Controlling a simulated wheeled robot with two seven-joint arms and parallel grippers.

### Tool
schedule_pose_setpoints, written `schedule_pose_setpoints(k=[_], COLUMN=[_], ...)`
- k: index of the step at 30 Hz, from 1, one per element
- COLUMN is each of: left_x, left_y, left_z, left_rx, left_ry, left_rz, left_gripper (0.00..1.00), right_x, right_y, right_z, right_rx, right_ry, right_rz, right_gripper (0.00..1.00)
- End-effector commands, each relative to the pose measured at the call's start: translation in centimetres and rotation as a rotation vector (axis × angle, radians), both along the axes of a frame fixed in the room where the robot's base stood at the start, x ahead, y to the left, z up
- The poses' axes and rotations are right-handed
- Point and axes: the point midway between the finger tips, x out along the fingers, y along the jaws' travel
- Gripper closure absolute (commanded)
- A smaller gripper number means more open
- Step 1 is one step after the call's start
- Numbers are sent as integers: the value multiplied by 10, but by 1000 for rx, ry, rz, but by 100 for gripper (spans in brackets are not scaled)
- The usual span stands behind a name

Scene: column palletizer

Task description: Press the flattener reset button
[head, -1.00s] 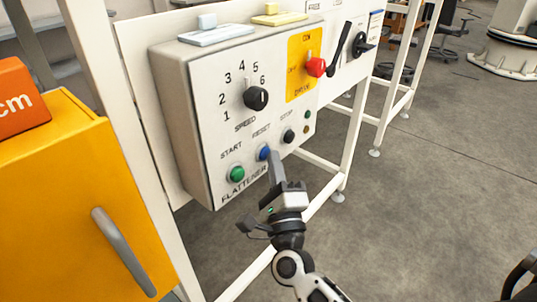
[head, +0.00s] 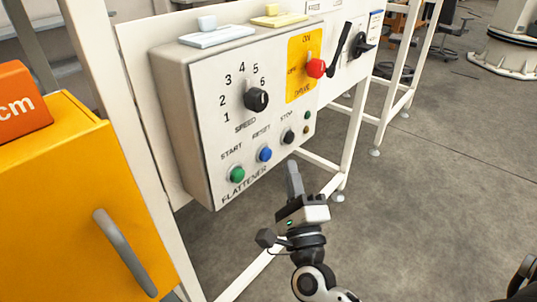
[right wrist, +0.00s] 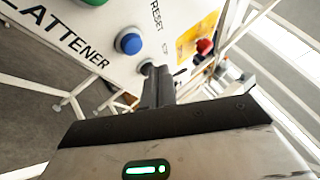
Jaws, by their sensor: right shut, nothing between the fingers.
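The blue reset button (head: 265,154) is on the lower front of the white flattener box (head: 218,113), under the word RESET. The green start button (head: 237,174) is left of it and the black stop button (head: 288,137) is right of it. My right gripper (head: 292,166) is shut and empty, below and right of the blue button and apart from it. In the right wrist view the blue button (right wrist: 129,41) is left of the shut fingers (right wrist: 158,84), and the black button is partly behind their tips. My left gripper is not in view.
A black speed knob (head: 257,99) and a red drive switch (head: 316,68) are higher on the panel. A yellow cabinet (head: 75,195) stands at the left. White frame legs (head: 352,142) are behind and right of the box. Grey floor is open at the right.

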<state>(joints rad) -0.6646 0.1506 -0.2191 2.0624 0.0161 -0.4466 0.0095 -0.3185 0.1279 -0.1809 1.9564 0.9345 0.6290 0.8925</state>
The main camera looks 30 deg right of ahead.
Motion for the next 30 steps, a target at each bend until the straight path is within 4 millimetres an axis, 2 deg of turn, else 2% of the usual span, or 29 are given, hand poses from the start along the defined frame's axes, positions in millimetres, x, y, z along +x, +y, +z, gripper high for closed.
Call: schedule_pose_setpoints(k=[3, 9, 30], left_x=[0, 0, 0], left_y=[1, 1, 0], left_z=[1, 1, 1], left_rx=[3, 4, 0], left_ry=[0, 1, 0], left_rz=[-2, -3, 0], left_gripper=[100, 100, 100], right_x=[-12, -23, -24], right_y=[-5, -10, -10], right_z=[0, 0, 0], right_rx=[-1, -1, 0], right_ry=[2, 0, -1], right_rz=[-1, 0, -1], right_gripper=[100, 100, 100])
